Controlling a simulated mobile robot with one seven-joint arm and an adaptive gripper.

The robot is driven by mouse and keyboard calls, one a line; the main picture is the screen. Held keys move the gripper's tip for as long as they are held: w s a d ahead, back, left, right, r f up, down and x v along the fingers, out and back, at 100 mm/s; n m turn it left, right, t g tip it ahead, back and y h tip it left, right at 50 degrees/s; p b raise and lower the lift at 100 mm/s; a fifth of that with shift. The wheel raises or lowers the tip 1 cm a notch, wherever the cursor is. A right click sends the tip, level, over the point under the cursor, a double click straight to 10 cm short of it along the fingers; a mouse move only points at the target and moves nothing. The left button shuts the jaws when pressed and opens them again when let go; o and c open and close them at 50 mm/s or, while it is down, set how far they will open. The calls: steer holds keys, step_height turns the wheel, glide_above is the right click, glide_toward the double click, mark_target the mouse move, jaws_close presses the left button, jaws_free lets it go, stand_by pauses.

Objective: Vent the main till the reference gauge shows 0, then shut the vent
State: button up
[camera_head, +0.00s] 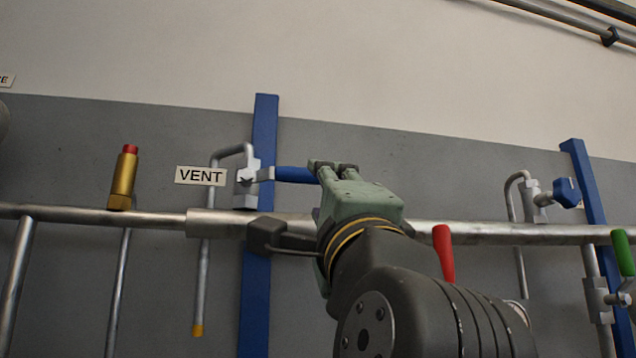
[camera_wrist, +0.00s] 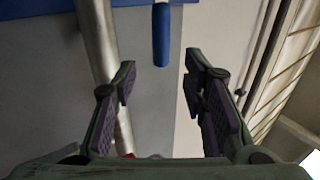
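The vent valve (camera_head: 247,180) sits on the main pipe beside a white VENT label (camera_head: 201,176). Its blue lever (camera_head: 294,174) points right, level along the pipe. My gripper (camera_head: 334,166) is at the lever's free end. In the wrist view my gripper (camera_wrist: 160,85) is open, with the blue lever (camera_wrist: 161,36) ahead, in line with the gap. The lever's end is about level with the fingertips, and neither finger visibly touches it. A bent vent tube (camera_head: 203,270) with a yellow tip hangs below. No gauge face is readable.
The main pipe (camera_head: 150,217) runs across just below the lever. A brass fitting with a red cap (camera_head: 124,178) stands at left. A red handle (camera_head: 443,254) is close right of my wrist. A blue-knobbed valve (camera_head: 566,192) and a green handle (camera_head: 623,252) are farther right.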

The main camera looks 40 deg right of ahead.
steer(key=shift+v, duration=1.85)
steer(key=shift+o, duration=0.5)
